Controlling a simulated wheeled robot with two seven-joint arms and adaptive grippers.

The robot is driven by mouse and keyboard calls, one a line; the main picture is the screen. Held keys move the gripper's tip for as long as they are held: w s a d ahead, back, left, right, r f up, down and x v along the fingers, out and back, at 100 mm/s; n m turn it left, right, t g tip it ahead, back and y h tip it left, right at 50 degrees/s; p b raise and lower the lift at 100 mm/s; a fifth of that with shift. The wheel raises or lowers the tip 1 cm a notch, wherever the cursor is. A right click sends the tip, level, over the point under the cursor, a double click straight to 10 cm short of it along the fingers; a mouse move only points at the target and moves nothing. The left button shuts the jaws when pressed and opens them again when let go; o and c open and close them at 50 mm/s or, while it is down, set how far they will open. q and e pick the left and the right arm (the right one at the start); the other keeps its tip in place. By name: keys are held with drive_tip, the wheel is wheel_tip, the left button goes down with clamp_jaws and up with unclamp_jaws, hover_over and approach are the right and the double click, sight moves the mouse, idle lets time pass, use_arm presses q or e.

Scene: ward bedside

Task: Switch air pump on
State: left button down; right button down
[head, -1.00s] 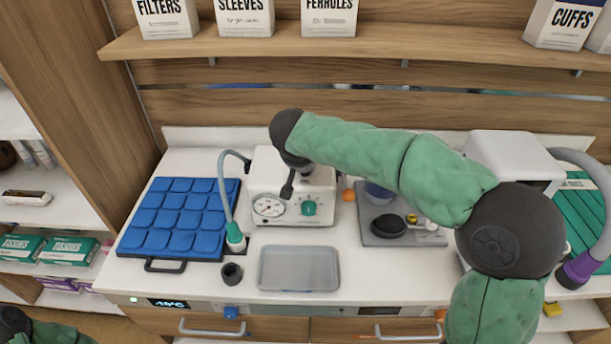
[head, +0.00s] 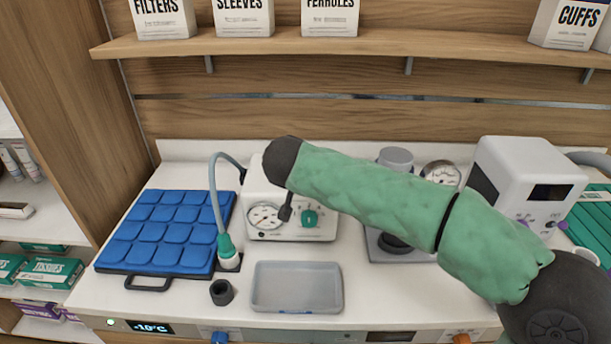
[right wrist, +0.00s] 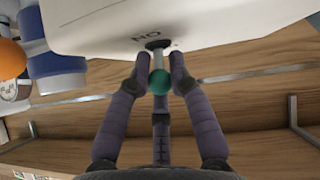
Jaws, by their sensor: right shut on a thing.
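The air pump (head: 258,186) is a white box at the back of the counter, with a round gauge and a green knob (head: 309,218) on its front. My right arm reaches across from the right, and its dark wrist covers part of the pump. In the right wrist view, the right gripper (right wrist: 159,66) is shut on a metal switch lever with a green ball tip (right wrist: 160,83). An "ON" label (right wrist: 146,37) is beside the lever's base. My left gripper is out of view.
A blue padded mat (head: 165,232) lies left of the pump. A hose with a green end (head: 228,250), a small dark cup (head: 221,292) and an empty grey tray (head: 296,287) are in front. A white device (head: 520,180) stands right. A shelf (head: 350,43) runs above.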

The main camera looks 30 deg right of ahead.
drive_tip(key=shift+r, duration=0.3)
drive_tip(key=c, duration=1.2)
unclamp_jaws()
drive_tip(key=shift+o, duration=0.4)
drive_tip(key=shift+f, duration=0.15)
